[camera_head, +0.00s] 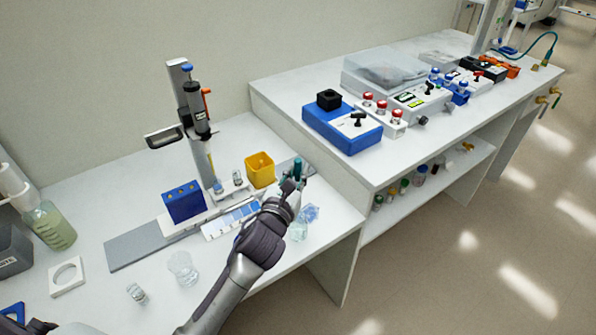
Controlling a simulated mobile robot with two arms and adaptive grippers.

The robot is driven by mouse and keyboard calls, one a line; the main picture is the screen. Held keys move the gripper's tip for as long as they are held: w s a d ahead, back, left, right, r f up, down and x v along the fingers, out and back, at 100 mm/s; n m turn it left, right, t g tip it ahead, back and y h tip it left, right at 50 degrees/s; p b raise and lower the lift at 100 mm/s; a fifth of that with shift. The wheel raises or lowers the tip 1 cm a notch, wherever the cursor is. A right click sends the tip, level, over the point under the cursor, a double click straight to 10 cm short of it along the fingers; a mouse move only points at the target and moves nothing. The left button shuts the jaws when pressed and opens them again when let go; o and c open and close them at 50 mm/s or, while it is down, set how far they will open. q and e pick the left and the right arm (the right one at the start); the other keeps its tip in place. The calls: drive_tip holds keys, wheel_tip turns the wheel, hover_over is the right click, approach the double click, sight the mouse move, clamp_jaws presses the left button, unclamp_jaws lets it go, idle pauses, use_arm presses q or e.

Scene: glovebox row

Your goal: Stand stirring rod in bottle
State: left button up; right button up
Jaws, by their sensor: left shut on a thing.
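My left gripper (295,186) is over the right end of the lower bench. It is shut on a small dark teal piece (298,168) that stands up at its fingertips. I cannot tell whether this is the stirring rod, as the hand hides most of it. A bottle with pale green liquid (50,228) stands upright at the far left of the bench, well away from the gripper. No other clear rod shows. My right gripper is not in view.
A stand with a syringe-like device (197,115), a blue block (184,203) and a yellow container (260,169) are behind my arm. A clear beaker (183,269), a small vial (137,293) and a white ring holder (67,276) stand in front. Clear bluish pieces (309,213) lie by the gripper.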

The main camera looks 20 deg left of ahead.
use_arm(q)
drive_tip(key=shift+f, duration=0.3)
idle(0.5)
drive_tip(key=shift+f, duration=0.15)
idle(0.5)
drive_tip(key=shift+f+b, duration=0.5)
drive_tip(key=shift+f, duration=0.2)
drive_tip(key=shift+f+b, duration=0.7)
drive_tip(key=shift+f, duration=0.35)
drive_tip(key=shift+f+b, duration=0.4)
drive_tip(key=shift+f, duration=0.15)
drive_tip(key=shift+f+b, duration=1.05)
drive_tip(key=shift+f, duration=0.35)
